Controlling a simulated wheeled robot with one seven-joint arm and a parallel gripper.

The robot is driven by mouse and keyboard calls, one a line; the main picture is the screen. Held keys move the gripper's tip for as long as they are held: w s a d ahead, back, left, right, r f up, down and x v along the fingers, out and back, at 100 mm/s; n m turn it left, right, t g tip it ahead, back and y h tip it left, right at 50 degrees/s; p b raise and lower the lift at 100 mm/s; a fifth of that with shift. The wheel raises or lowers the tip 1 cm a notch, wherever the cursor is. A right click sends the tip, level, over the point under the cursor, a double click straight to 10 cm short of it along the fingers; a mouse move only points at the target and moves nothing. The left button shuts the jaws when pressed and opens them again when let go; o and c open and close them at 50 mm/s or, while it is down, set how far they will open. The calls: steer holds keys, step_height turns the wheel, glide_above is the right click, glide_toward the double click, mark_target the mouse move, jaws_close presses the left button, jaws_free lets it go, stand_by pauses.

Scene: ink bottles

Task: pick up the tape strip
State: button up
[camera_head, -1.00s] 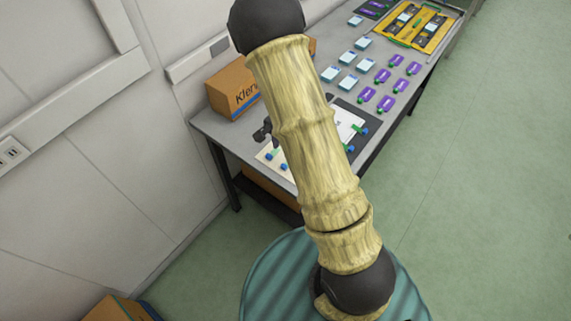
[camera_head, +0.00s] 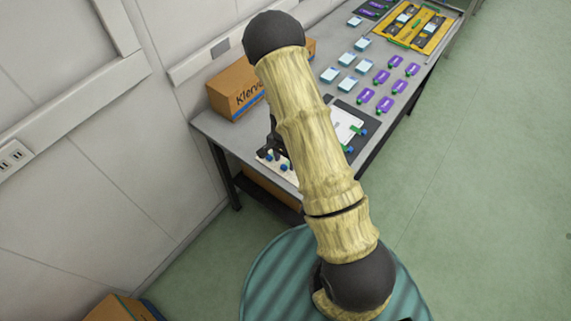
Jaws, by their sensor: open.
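My arm crosses the middle of the view and hides part of the table. My gripper (camera_head: 271,150) shows as a small dark shape at the arm's left side, low over the near end of the table, and is open. Just below it is a pale cream card (camera_head: 291,176) with small blue pieces (camera_head: 284,167) on it. I cannot make out a tape strip for certain. Small green and blue pieces (camera_head: 357,129) sit at the edge of a white sheet (camera_head: 344,124) right of my arm.
A cardboard box (camera_head: 233,90) stands at the table's wall side. Pale blue-white cards (camera_head: 347,59) and purple bottles (camera_head: 382,76) with green caps lie in rows farther back. A yellow tray (camera_head: 429,28) is at the far end. The grey table (camera_head: 310,85) has bare room between them.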

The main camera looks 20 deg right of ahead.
steer(key=shift+f, duration=1)
steer(key=shift+c, duration=0.4)
steer(key=c, duration=0.7)
steer(key=shift+s, duration=0.1)
